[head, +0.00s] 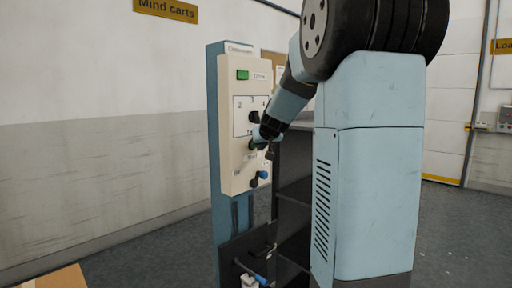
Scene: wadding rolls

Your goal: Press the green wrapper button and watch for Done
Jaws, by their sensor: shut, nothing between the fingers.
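The green button (242,75) is on the upper part of a cream control panel (231,165), which is mounted on a blue post. A small pale label or display (260,76) sits just right of the button; its text is too small to read. My arm reaches down from the upper right to the panel's middle. My gripper (258,142) is small and partly lost among dark knobs there, below the green button and apart from it. It is shut and empty. Whether it touches the panel cannot be told.
A blue-tipped lever (262,175) is low on the panel. A dark shelf unit (293,205) stands behind, partly hidden by my body. Another blue-ended handle (262,280) is near the floor. A wooden board or box (58,279) lies lower left. Floor left of the post is clear.

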